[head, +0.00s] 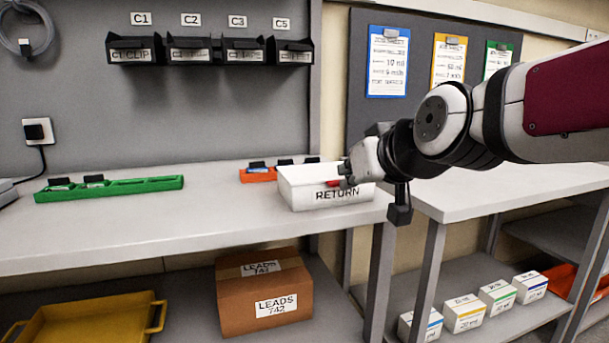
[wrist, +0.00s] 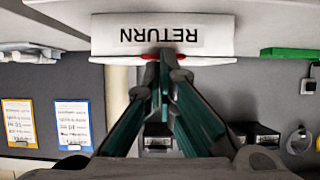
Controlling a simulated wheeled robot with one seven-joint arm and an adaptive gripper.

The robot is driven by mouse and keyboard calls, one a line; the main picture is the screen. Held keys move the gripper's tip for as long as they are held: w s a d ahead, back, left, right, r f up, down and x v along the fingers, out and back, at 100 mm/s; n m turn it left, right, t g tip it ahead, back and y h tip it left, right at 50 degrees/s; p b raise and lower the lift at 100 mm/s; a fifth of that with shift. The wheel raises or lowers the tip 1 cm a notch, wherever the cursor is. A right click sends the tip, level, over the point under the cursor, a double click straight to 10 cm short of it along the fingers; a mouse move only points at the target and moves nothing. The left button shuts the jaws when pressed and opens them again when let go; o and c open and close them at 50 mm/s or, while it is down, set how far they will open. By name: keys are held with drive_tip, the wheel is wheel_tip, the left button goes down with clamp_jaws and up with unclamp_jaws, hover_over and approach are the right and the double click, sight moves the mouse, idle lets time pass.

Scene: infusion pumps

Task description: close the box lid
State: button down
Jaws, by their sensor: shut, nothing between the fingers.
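The white box (head: 312,199) marked RETURN stands on the light worktop near its right end. Its white top (head: 305,172) looks roughly level in the head view; I cannot tell if the lid is fully down. A red part shows at the upper front edge. In the wrist view the box's labelled front (wrist: 108,38) appears upside down. My gripper (head: 348,172) is at the right part of the box's upper front edge. Its shut fingertips also show in the wrist view (wrist: 164,58), in front of the red part and hiding some of it. I cannot tell whether they touch. Nothing is held.
A green tray (head: 140,185) lies left on the worktop, and an orange tray (head: 257,175) sits just left of the box. Black bins (head: 188,50) hang on the wall behind. A brown carton (head: 262,297) and a yellow tray (head: 75,326) are below.

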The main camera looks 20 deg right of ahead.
drive_tip(key=shift+f, duration=0.4)
drive_tip(key=shift+w+b, duration=0.1)
drive_tip(key=shift+b, duration=0.2)
